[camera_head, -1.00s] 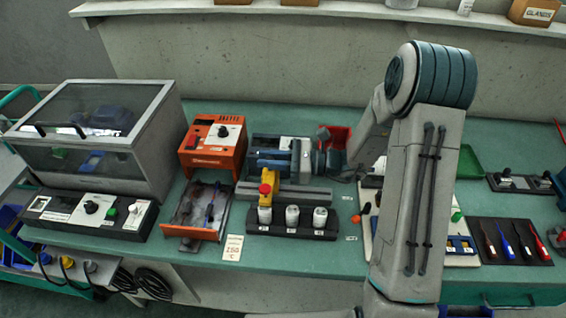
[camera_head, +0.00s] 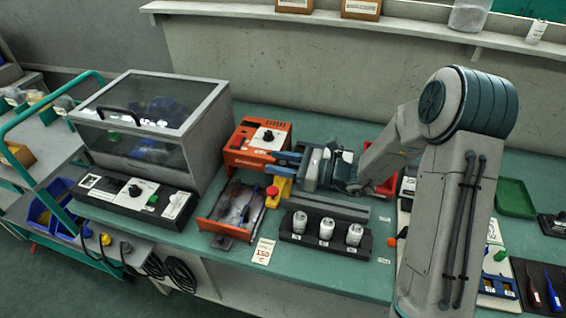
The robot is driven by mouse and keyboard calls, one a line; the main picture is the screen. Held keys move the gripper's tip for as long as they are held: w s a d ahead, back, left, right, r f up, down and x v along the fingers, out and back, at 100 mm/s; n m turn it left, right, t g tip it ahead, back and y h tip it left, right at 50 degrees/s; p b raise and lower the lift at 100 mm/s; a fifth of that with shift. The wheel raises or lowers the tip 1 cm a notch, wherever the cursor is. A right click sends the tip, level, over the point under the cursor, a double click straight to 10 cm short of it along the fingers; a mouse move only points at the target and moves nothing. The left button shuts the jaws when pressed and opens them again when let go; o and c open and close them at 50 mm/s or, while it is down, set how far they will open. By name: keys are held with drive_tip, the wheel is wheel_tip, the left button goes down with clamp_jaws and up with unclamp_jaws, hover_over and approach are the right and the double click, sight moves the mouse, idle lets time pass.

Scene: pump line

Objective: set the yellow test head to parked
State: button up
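The yellow test head (camera_head: 282,186) with its red knob (camera_head: 272,191) sits at the left end of the grey rail (camera_head: 328,206), just right of the red tray. No white cup stands directly under it; the first white cup (camera_head: 299,221) is in front and to the right. My gripper (camera_head: 279,163) reaches in from the right, its blue fingers pointing left, right over the test head's upper part. The fingers hide that part, so I cannot tell whether they grip it or only rest beside it.
An orange unit (camera_head: 257,143) with a black knob stands just behind the fingers. A red tray (camera_head: 232,211) lies to the left, and a lidded grey box (camera_head: 155,130) farther left. Two more white cups (camera_head: 326,228) stand in the black holder (camera_head: 318,246). A sign reading 150 °C (camera_head: 263,251) is at the front edge.

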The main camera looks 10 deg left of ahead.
drive_tip(key=shift+d, duration=0.5)
drive_tip(key=s+d+b, duration=0.1)
drive_tip(key=s+d, duration=0.1)
drive_tip(key=d, duration=1.1)
drive_tip(key=shift+s+a, duration=0.1)
drive_tip(key=s+r+n+g+h, duration=0.2)
drive_tip(key=s+n+g+h, duration=0.3)
drive_tip(key=s+n+h, duration=0.7)
drive_tip(key=s+d+r+n+t+h, duration=0.5)
drive_tip(key=s+d+n, duration=0.2)
drive_tip(key=d, duration=0.2)
drive_tip(key=shift+n+h+p, duration=0.3)
drive_tip(key=shift+h+p, duration=0.1)
drive_tip(key=shift+p, duration=0.05)
